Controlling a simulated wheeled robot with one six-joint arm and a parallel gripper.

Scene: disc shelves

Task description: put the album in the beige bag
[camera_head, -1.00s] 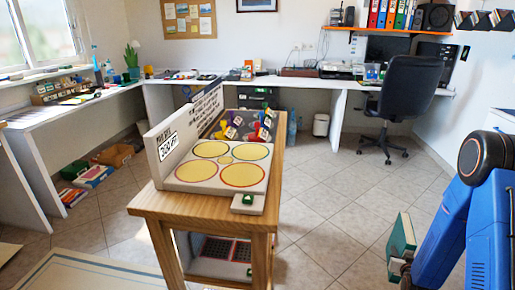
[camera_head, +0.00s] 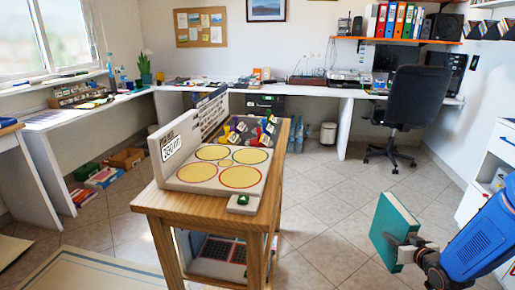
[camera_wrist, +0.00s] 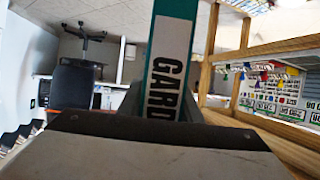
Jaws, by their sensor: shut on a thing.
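The album is a teal, book-like item (camera_head: 396,228) with pale edges, at the lower right of the head view. My gripper (camera_head: 405,252) is shut on its lower part and holds it up, tilted, above the tiled floor. In the wrist view the album's spine (camera_wrist: 168,62) stands upright between the fingers, with a white label reading "GARD" and the rest hidden by my gripper (camera_wrist: 160,120). I see no beige bag that I can make out in either view.
A wooden table (camera_head: 160,203) with a game board of yellow circles stands left of the album. A black office chair (camera_head: 408,105) is behind, near the white desk (camera_head: 343,108). White drawers (camera_head: 497,150) stand at the right edge. Tiled floor between is clear.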

